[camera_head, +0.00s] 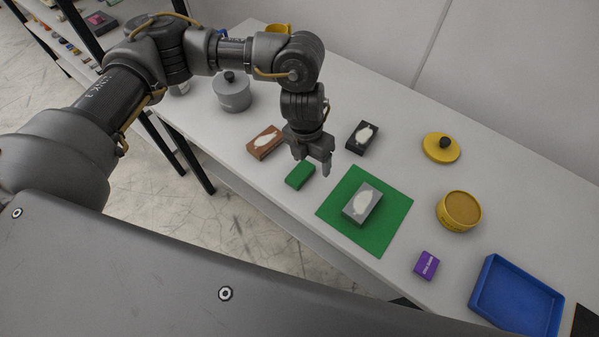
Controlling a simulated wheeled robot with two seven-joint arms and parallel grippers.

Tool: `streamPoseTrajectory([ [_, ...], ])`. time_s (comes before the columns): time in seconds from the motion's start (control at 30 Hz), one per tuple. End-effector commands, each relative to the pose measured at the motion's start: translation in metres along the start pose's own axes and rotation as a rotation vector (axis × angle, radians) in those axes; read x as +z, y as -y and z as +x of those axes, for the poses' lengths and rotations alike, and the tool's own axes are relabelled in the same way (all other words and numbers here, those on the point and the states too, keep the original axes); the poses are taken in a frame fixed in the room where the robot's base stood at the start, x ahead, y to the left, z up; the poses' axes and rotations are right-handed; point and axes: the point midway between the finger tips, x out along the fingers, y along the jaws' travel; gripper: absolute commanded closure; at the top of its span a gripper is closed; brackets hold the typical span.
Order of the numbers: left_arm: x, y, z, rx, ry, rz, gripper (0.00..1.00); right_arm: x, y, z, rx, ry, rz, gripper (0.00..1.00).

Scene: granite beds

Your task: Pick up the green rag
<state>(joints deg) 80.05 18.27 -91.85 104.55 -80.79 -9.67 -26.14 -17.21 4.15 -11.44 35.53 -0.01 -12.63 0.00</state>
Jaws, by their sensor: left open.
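Two green things lie on the white table. One is a small, thick green piece (300,174), like a folded rag or a block. The other is a flat green square (375,232), like a mat or spread cloth, with a grey box with a white oval (362,204) on it. I cannot tell for sure which one is the rag. My left gripper (314,163) points down, open and empty, just behind and to the right of the small green piece. It looks apart from it, though the height is hard to judge. My right gripper is not in view.
A brown box (265,142) and a black box (361,138) stand near the gripper. A grey lidded pot (232,92) is farther back. To the right are a yellow lid (441,148), a round yellow tin (459,210), a purple box (427,265) and a blue tray (490,265).

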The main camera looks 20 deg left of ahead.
Motion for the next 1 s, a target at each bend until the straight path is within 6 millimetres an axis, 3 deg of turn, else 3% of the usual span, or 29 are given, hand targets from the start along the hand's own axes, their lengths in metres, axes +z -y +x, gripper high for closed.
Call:
streamPoseTrajectory([
  [0.1,0.002,-0.029,-0.015,0.085,-0.027,0.007,0.29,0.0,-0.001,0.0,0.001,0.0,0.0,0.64],
  [0.3,0.001,-0.039,-0.018,0.114,-0.043,0.008,0.29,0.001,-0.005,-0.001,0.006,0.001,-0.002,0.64],
  [0.7,0.0,-0.043,0.032,0.111,-0.042,0.008,0.29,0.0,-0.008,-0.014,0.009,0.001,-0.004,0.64],
  [1.0,0.0,-0.043,0.044,0.111,-0.044,0.008,0.29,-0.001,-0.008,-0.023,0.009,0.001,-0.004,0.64],
])
